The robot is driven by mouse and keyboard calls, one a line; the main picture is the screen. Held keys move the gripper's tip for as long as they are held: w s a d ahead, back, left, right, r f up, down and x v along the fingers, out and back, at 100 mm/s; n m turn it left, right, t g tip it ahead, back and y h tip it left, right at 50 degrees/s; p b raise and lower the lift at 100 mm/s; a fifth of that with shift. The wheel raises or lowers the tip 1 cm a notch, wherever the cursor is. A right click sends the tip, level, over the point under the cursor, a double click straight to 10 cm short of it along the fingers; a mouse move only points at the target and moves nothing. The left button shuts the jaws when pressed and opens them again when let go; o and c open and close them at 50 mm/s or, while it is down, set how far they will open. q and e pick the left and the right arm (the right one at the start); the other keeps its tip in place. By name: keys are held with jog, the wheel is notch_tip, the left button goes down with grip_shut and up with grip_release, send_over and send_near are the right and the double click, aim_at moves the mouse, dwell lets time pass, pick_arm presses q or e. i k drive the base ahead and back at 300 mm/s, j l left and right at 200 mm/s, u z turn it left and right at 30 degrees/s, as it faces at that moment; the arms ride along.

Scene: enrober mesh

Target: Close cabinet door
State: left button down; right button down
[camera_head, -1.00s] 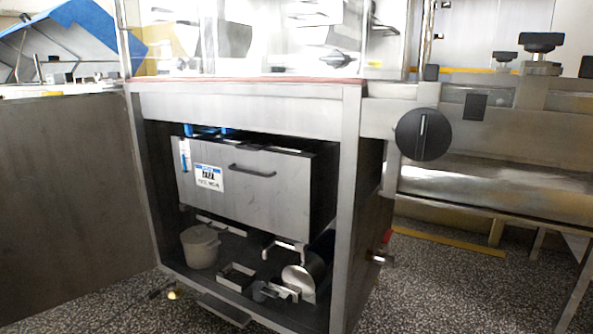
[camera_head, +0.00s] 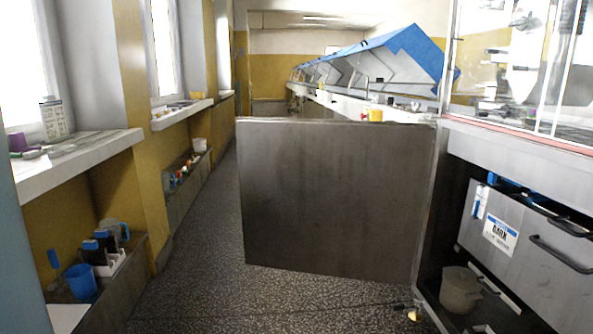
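The cabinet door (camera_head: 335,200) is a flat grey metal panel. It stands wide open, hinged at its right edge on the cabinet's left front post, and reaches left across the middle of the view. The cabinet (camera_head: 560,160) is at the right, its opening uncovered. Inside it are a metal box with a handle and a label (camera_head: 500,232), and a beige pot (camera_head: 460,289) on the floor of the cabinet. Neither of my grippers is in view.
Speckled floor (camera_head: 205,260) is free left of the door and in front of it. Along the left wall are a white sill (camera_head: 80,160) and a low ledge with a blue cup (camera_head: 81,281) and bottles. A long counter with blue covers (camera_head: 400,50) runs behind the door.

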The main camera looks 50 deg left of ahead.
aim_at(343, 198)
jog(key=i+j, duration=0.1)
jog(key=j, duration=0.65)
jog(key=i+j+z, duration=0.1)
jog(key=j, duration=0.65)
jog(key=i+j, duration=0.1)
jog(key=j, duration=0.65)
